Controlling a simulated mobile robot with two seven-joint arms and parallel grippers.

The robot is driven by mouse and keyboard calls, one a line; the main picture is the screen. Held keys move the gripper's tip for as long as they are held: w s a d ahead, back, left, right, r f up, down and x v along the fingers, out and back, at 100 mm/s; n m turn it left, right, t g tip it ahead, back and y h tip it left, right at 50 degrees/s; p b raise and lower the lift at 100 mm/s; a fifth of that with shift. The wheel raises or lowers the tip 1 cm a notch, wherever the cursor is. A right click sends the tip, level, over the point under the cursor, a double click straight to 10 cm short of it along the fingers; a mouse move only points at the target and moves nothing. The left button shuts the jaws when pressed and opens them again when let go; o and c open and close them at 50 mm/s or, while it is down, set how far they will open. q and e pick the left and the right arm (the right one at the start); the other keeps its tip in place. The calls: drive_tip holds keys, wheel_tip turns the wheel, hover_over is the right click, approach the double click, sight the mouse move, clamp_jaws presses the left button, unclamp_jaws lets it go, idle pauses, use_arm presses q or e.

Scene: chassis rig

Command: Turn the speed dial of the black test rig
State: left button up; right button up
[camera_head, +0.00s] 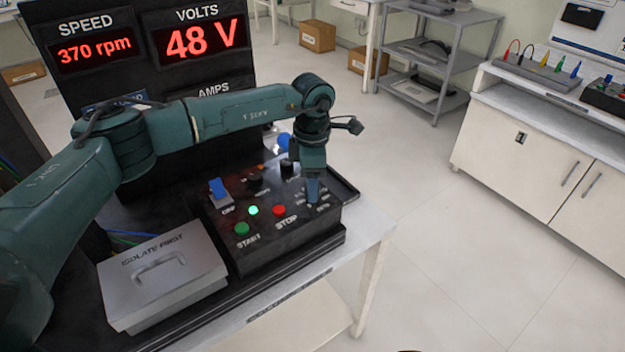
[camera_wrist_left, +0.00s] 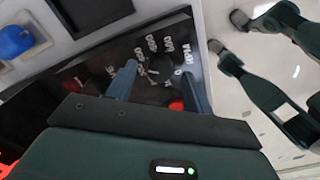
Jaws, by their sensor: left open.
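The black test rig (camera_head: 290,240) stands on a white bench, with a display panel behind it reading SPEED 370 rpm and VOLTS 48 V. My left gripper (camera_head: 313,190) points down over the right end of its control panel, hiding the dial there in the head view. In the left wrist view, the dark speed dial (camera_wrist_left: 165,70) sits inside a ring of white numbers. My left gripper (camera_wrist_left: 160,88) is open, with one blue-grey finger on either side of the dial. Contact with the dial cannot be told. My right gripper is not in view.
The panel also carries a blue switch (camera_head: 217,187), a lit green lamp (camera_head: 253,210), a green START button (camera_head: 242,229) and a red STOP button (camera_head: 279,210). A grey lidded box (camera_head: 160,280) marked ISOLATE FIRST stands at the left. Floor to the right is clear.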

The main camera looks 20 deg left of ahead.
use_arm(q)
drive_tip(key=shift+f, duration=0.5)
drive_tip(key=c, duration=1)
